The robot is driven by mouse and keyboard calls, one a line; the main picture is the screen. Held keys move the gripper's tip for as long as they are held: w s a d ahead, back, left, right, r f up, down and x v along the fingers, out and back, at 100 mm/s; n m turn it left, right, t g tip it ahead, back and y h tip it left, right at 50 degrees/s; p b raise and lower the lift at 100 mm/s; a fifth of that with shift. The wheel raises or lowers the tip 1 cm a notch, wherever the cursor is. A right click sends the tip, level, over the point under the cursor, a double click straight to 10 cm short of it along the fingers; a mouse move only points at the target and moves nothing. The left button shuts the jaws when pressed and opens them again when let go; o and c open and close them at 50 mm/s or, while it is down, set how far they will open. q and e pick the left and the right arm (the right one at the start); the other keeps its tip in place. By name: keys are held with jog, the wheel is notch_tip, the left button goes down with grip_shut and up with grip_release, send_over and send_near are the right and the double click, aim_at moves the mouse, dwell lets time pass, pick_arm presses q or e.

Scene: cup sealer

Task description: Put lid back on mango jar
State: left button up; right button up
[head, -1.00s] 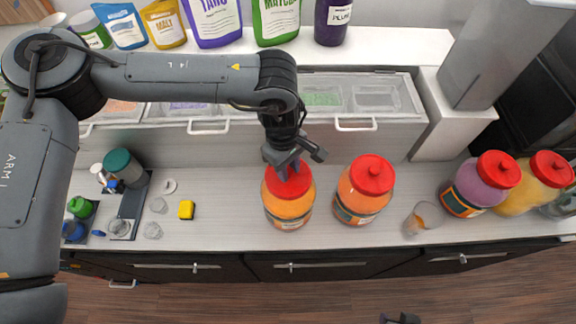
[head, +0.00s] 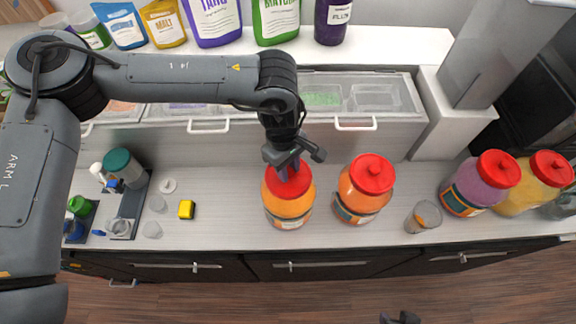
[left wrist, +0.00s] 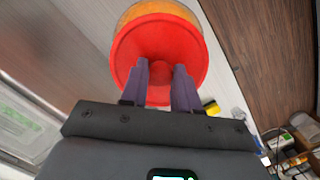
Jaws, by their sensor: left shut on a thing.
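Two orange jars stand side by side mid-counter. The left jar (head: 288,208) is lighter orange and has a red lid (head: 291,182) on its top. The right jar (head: 355,200) is deeper orange and wears its own red lid (head: 372,173). My left gripper (head: 289,166) is over the left jar, shut on that lid's knob. In the left wrist view the two purple fingers (left wrist: 161,85) are on either side of the raised middle of the red lid (left wrist: 185,45). The jar's orange body (left wrist: 150,8) shows behind the lid. I cannot tell whether the lid is fully seated.
A purple jar (head: 466,192) and a yellow jar (head: 520,198) with red lids stand at right. A glass cup (head: 423,216) stands between them and the orange jars. A yellow block (head: 187,209) and small cups lie left. Freezer bins line the back.

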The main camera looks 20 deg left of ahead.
dwell(0.3)
pick_arm(q)
jog(key=o, duration=1.1)
jog(key=shift+o, duration=0.5)
jog(key=o, duration=0.4)
jog(key=shift+r, duration=0.2)
jog(key=shift+r+p, duration=2.55)
jog(key=shift+r, duration=0.75)
jog(key=shift+c, duration=0.2)
